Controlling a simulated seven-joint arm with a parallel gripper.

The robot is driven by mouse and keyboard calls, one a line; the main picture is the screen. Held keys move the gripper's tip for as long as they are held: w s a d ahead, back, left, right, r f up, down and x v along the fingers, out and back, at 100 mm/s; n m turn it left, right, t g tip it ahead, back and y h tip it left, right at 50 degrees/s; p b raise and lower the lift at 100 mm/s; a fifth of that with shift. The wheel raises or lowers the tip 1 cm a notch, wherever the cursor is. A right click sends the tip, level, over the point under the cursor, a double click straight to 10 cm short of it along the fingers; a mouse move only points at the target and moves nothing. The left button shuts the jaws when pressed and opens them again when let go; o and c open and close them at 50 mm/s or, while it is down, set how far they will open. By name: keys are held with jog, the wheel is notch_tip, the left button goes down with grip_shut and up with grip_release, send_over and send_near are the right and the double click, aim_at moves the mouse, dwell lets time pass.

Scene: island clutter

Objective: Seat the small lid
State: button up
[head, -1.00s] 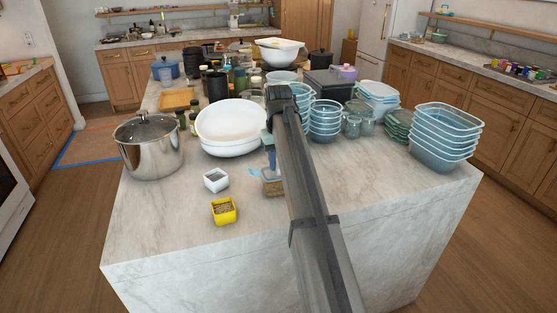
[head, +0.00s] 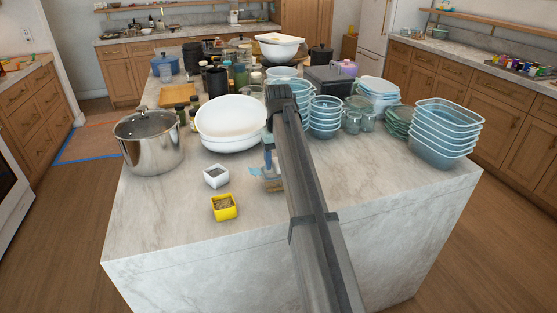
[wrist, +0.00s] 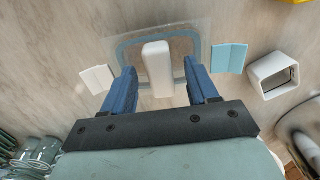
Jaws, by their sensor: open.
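A small clear lid with a light blue seal ring (wrist: 121,52) lies under my gripper in the wrist view. A pale raised block (wrist: 157,68), apparently its handle, stands between my fingers. A light blue flap (wrist: 229,58) shows to the right and a whitish flap (wrist: 97,78) to the left. In the head view a small clear container with brownish contents (head: 272,184) is low beside my finger. My gripper (wrist: 160,72) is open, its blue fingers on either side of the block with gaps. It also shows in the head view (head: 269,158). Whether lid and container touch is unclear.
A white square dish (head: 216,176) and a yellow square dish (head: 224,207) stand to the left. White bowls (head: 230,140) and a steel pot (head: 150,155) stand behind them. Stacked blue containers (head: 325,120) are close on the right.

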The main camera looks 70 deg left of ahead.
notch_tip(320, 180, up, 14)
dwell(0.6)
jog(key=shift+f, duration=0.1)
dwell(0.4)
